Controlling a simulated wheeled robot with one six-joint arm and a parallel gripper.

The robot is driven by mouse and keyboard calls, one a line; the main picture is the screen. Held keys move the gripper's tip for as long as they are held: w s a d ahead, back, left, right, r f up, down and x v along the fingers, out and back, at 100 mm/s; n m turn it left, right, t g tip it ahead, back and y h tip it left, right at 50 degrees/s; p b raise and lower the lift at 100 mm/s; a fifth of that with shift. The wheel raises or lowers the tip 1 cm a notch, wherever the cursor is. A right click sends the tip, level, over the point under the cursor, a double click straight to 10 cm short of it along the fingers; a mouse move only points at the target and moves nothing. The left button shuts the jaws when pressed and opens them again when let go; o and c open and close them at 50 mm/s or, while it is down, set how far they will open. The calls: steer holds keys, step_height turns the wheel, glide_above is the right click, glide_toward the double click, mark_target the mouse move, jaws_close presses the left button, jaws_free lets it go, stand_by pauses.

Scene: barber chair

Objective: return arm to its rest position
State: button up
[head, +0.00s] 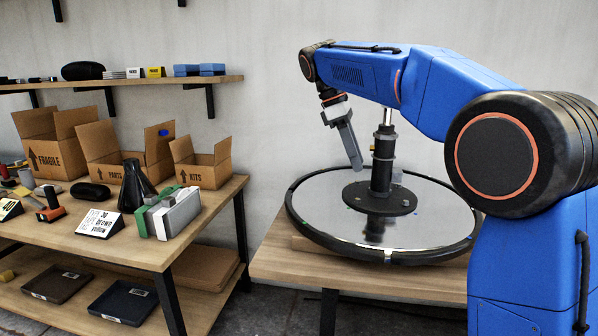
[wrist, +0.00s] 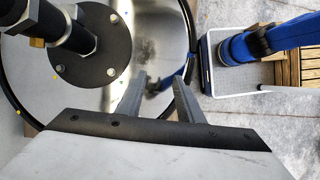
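My blue arm reaches from the right side of the head view, over the round base, and bends down at its far end. My gripper (head: 357,167) points down above the left part of a shiny round base (head: 335,215) with a dark rim. In the wrist view the fingers of my gripper (wrist: 160,80) are apart with nothing between them. A dark post (head: 382,165) on a black flange (head: 379,198) rises from the base, to the right of the fingers in the head view. The post shows at upper left in the wrist view (wrist: 72,28).
The base lies on a wooden table (head: 275,262). A workbench (head: 150,250) at left holds cardboard boxes (head: 208,165), a black cone (head: 137,190) and a green-and-grey object (head: 172,214). A wall shelf (head: 130,82) hangs above. Clear floor (head: 265,300) lies between the tables.

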steer(key=s+d+f+m+t+y, duration=0.1)
steer(key=s+d+f+m, duration=0.4)
steer(key=s, duration=0.4)
steer(key=s+d+f+m+t+y, duration=0.25)
steer(key=s+d, duration=0.35)
steer(key=s, duration=0.4)
steer(key=s+d+f+m+t, duration=0.2)
steer(key=s+f+m, duration=0.5)
steer(key=s+f, duration=0.9)
steer(key=shift+s+d+f+m+y, duration=0.35)
steer(key=shift+s+d+f, duration=0.05)
steer(key=shift+d+f, duration=0.3)
